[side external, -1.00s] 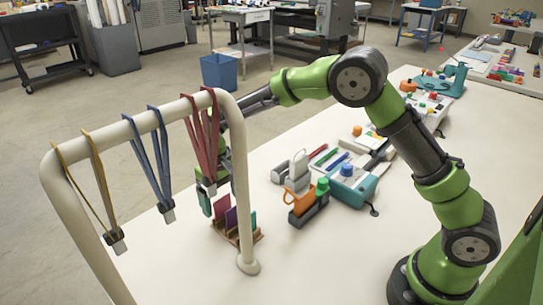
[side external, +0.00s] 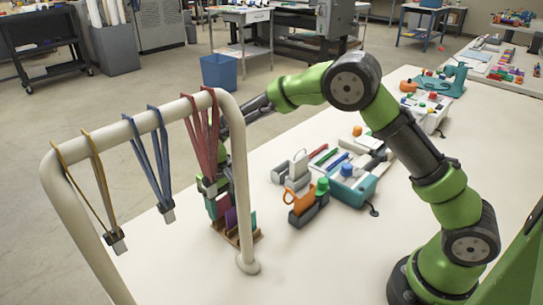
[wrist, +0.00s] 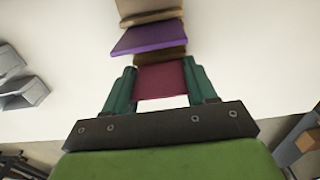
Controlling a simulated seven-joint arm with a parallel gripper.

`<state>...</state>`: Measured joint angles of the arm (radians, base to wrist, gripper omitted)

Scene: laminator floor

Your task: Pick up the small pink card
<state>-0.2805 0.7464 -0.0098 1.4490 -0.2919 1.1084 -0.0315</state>
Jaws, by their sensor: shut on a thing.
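The small pink card, deep crimson in tone, (wrist: 160,82) is between the teal fingers of my gripper (wrist: 161,80) in the wrist view. The fingers are shut on its two side edges. In the side external view my gripper (side external: 216,205) is low at the wooden card rack (side external: 232,237), behind the hanging red lanyard. The pink card (side external: 222,203) shows there only as a small patch beside the fingers. I cannot tell whether its lower edge still sits in the rack. A purple card (wrist: 150,37) stands just beyond it, also visible in the side external view (side external: 231,218).
A white tube frame (side external: 240,190) with yellow, blue and red lanyards (side external: 203,130) stands close in front of my gripper. An orange-handled tool (side external: 299,200) and a teal and white device (side external: 352,183) lie to the right. The table between rack and arm base is clear.

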